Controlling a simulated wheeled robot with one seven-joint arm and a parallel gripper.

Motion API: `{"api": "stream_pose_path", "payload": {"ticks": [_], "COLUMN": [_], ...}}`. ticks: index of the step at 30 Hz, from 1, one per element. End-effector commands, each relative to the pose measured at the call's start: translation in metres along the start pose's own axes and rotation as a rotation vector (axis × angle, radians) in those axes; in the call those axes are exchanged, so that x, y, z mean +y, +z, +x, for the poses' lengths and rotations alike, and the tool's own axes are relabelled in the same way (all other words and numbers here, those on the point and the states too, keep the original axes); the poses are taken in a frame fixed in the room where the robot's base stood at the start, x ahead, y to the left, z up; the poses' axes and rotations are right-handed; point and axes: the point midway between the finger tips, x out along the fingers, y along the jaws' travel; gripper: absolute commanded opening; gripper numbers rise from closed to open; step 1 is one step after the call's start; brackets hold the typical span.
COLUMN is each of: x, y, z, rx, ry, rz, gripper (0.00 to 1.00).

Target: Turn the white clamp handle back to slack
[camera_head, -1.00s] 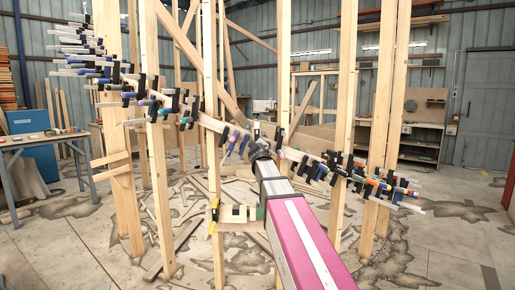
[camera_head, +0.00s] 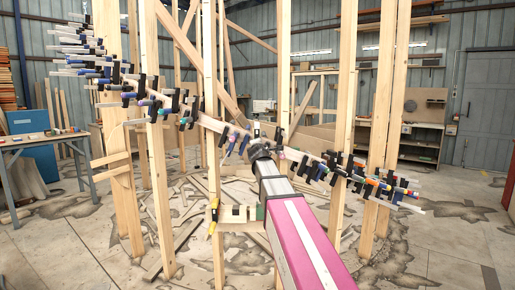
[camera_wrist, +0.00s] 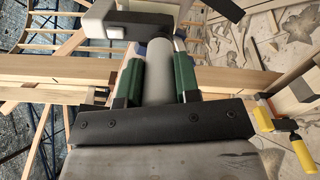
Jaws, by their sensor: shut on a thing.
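A pale grey-white clamp handle (camera_wrist: 160,66) stands between the green-padded fingers of my gripper (camera_wrist: 158,80) in the wrist view. The fingers are shut on it, one on each side. The clamp's black and white jaw (camera_wrist: 108,22) shows just beyond, at the top of that view. In the head view my gripper (camera_head: 260,149) is at the middle of the curved row of clamps, and my arm hides much of the held clamp. How far the handle is turned cannot be told.
Clamps with coloured handles line the curved stringer on the left (camera_head: 120,88) and right (camera_head: 345,172). Upright wooden posts (camera_head: 344,110) stand close on both sides. A yellow-handled tool (camera_wrist: 302,155) is at lower right in the wrist view. Scrap wood lies on the floor.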

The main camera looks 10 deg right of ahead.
Motion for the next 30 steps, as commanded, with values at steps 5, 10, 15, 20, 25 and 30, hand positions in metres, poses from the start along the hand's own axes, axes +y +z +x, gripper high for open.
{"api": "stream_pose_path", "payload": {"ticks": [5,10,15,20,25,30], "x": [-0.0001,0.0,-0.0001,-0.0001,-0.0001,-0.0001], "y": [-0.0001,0.0,-0.0001,-0.0001,-0.0001,-0.0001], "z": [0.0,0.0,0.0,0.0,0.0,-0.0001], "rx": [0.0,0.0,0.0,0.0,0.0,0.0], "ry": [0.0,0.0,0.0,0.0,0.0,0.0], "rz": [-0.154,-0.278,-0.369,-0.423,-0.45,-0.457], "gripper": [0.07,0.07,0.07,0.07,0.07,0.07]}}
